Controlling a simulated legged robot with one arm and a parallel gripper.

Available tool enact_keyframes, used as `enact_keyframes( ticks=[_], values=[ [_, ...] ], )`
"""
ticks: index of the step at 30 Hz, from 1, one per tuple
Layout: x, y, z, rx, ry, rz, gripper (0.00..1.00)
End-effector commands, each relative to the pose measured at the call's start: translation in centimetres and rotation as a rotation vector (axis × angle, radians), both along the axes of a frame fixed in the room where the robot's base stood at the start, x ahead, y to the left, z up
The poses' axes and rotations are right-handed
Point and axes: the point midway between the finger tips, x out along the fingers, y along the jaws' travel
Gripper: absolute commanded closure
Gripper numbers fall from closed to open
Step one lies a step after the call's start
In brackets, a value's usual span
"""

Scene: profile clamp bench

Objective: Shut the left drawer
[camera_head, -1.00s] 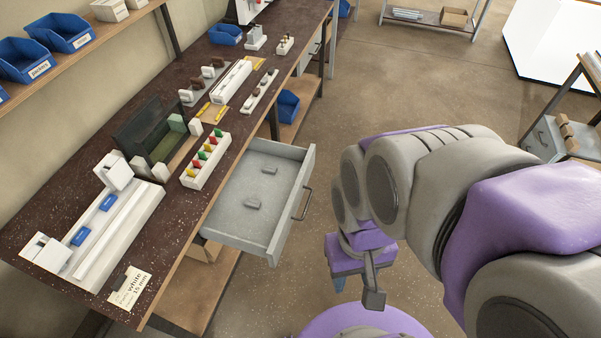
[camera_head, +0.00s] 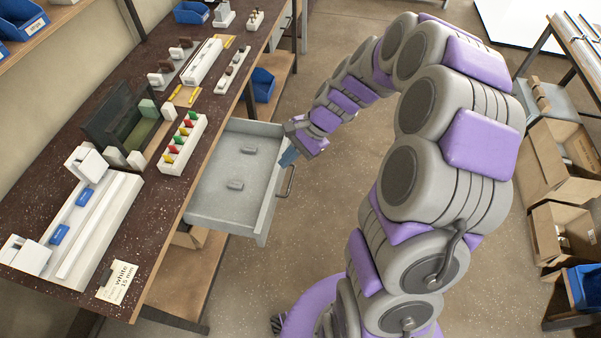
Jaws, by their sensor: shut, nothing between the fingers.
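The left drawer (camera_head: 213,204) is a grey metal drawer under the bench. It is pulled well out and holds two small grey pieces on its floor. Its bar handle (camera_head: 287,181) is on the front panel. My gripper (camera_head: 288,157) is at the far end of that front panel, close to the handle. It is shut and empty. I cannot tell whether it touches the panel.
The speckled dark bench top (camera_head: 175,205) carries a white profile fixture (camera_head: 97,232), a dark open box (camera_head: 122,128) and a rack of coloured clips (camera_head: 182,145). Cardboard boxes (camera_head: 560,165) stand on a rack at the right.

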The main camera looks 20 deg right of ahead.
Motion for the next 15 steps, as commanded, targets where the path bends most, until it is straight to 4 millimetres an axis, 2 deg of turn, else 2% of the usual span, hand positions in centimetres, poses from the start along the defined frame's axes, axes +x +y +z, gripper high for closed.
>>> enact_keyframes(
  ticks=[1, 6, 12, 15],
  values=[
    [1.3, -1.1, -1.6, 0.021, 0.026, -0.073, 1.00],
    [5.1, -4.8, -6.3, 0.079, 0.102, -0.321, 1.00],
    [7.7, -10.4, -13.0, 0.129, 0.203, -0.616, 1.00],
    [8.2, -13.1, -16.0, 0.144, 0.245, -0.744, 1.00]
  ],
)
